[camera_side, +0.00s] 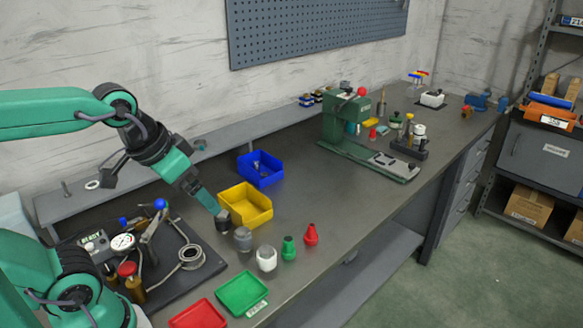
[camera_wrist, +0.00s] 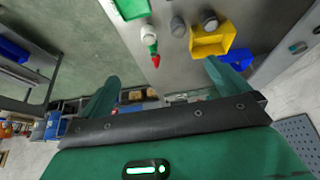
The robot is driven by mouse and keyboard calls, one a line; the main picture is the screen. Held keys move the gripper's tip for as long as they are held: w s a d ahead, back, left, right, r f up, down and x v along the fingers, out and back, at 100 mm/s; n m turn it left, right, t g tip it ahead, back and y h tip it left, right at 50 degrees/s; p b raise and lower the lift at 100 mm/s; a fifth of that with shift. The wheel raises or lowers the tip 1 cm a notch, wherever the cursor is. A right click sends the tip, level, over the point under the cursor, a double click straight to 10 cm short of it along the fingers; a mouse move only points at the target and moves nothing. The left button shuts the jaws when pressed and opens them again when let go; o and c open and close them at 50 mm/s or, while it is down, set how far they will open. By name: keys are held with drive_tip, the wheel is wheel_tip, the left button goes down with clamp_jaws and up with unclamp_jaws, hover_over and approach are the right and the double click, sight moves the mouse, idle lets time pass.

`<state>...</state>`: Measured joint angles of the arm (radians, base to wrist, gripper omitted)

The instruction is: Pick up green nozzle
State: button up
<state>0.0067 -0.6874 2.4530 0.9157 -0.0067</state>
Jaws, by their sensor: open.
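The green nozzle (camera_side: 289,248) stands upright on the bench between a white-grey nozzle (camera_side: 266,260) and a red nozzle (camera_side: 311,235). In the wrist view the green nozzle (camera_wrist: 152,47) shows above the gap between my fingers, with the red nozzle (camera_wrist: 156,62) just below it. My gripper (camera_side: 216,210) is open and empty. In the side view its tip is left of the green nozzle, by the yellow bin and overlapping a dark cup in the picture. In the wrist view the fingers (camera_wrist: 162,70) are spread wide.
A dark cup (camera_side: 223,222) and a grey cup (camera_side: 243,239) stand beside the yellow bin (camera_side: 258,212). A blue bin (camera_side: 262,180) is behind. Green (camera_side: 242,292) and red (camera_side: 198,315) trays lie near the front edge. The bench right of the red nozzle is clear up to a green press (camera_side: 345,125).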

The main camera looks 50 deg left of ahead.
drive_tip(key=shift+s+a+f, duration=0.1)
drive_tip(key=shift+s+f, duration=0.15)
drive_tip(key=shift+s, duration=0.3)
drive_tip(key=c, duration=0.9)
drive_tip(key=m+g, duration=0.5)
drive_tip(key=m, duration=2.2)
hover_over(289, 238)
wheel_tip(289, 238, down, 16)
drive_tip(key=shift+s+a+r, duration=0.1)
drive_tip(key=shift+s, duration=0.05)
drive_tip(key=shift+w+f+m, duration=0.2)
drive_tip(key=shift+f+m, duration=0.1)
drive_tip(key=shift+f, duration=1.4)
